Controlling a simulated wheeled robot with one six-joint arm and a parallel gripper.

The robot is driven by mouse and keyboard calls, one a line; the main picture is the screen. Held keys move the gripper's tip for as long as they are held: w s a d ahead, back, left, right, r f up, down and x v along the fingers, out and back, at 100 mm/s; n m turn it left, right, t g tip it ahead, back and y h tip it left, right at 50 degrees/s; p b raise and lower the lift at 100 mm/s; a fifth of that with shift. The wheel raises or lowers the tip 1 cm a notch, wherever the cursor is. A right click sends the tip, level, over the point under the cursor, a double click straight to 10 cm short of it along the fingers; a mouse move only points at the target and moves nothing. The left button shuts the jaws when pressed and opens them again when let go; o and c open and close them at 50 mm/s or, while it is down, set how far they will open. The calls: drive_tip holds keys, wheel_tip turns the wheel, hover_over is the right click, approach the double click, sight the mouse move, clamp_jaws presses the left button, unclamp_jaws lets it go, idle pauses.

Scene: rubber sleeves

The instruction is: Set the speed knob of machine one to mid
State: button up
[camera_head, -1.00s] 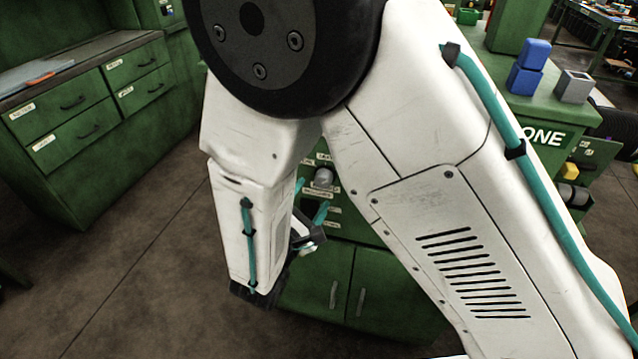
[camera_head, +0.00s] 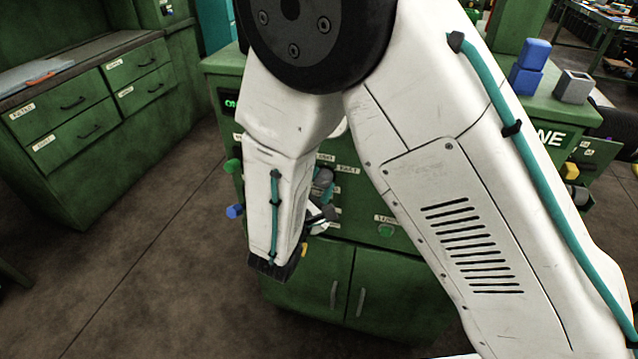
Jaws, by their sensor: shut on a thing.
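Machine one is a green cabinet (camera_head: 340,250) with a front panel behind my arm; part of its sign shows at the right as "NE". A grey round knob (camera_head: 324,176) sits on the panel among small white labels, one (camera_head: 347,169) at its upper right and one (camera_head: 325,157) above it. My gripper (camera_head: 320,212) is at the panel, shut on the grey knob, with the contact partly hidden by my wrist. The knob's pointer direction cannot be read, and the labels are too small to read surely.
A green knob (camera_head: 233,166) and a blue knob (camera_head: 235,211) stick out at the panel's left. A green button (camera_head: 387,230) is at its right. Blue blocks (camera_head: 527,68) and a grey hollow block (camera_head: 572,87) stand on top. The floor at left is clear.

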drive_tip(key=shift+n, duration=0.3)
drive_tip(key=n, duration=0.4)
drive_tip(key=shift+f+n+t, duration=0.1)
drive_tip(key=shift+n+t, duration=0.5)
drive_tip(key=shift+n, duration=2.1)
drive_tip(key=o, duration=1)
drive_tip(key=v, duration=0.7)
drive_tip(key=shift+s, duration=0.4)
